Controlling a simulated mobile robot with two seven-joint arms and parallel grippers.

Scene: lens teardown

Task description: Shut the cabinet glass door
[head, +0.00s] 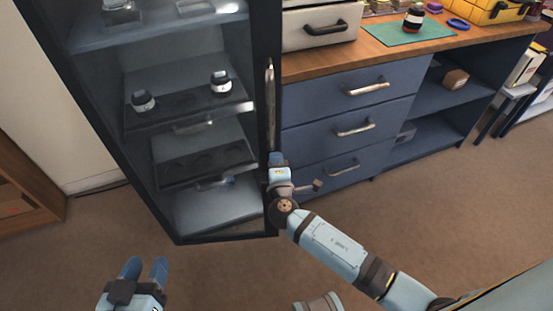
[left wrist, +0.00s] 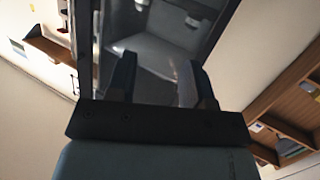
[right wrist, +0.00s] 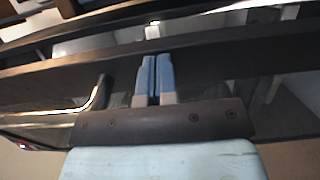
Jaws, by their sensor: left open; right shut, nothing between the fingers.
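The cabinet glass door (head: 262,60) has a dark frame and a long upright metal handle (head: 270,105) on its right side. Shelves show through the glass. The door looks closed or nearly closed; I cannot tell whether a small gap remains. My right gripper (head: 277,158) is shut and empty, at the door's right frame just below the handle. In the right wrist view its fingertips (right wrist: 154,58) are against or very near the dark frame, with the handle (right wrist: 95,98) to their left. My left gripper (head: 145,264) is open and empty, low in front of the cabinet; its fingers also show in the left wrist view (left wrist: 158,70).
A blue drawer unit (head: 335,100) with a wooden top stands right of the cabinet. Lens parts (head: 143,100) sit on the cabinet shelf. A wooden shelf (head: 30,190) is at the left. The brown floor (head: 400,220) in front is clear.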

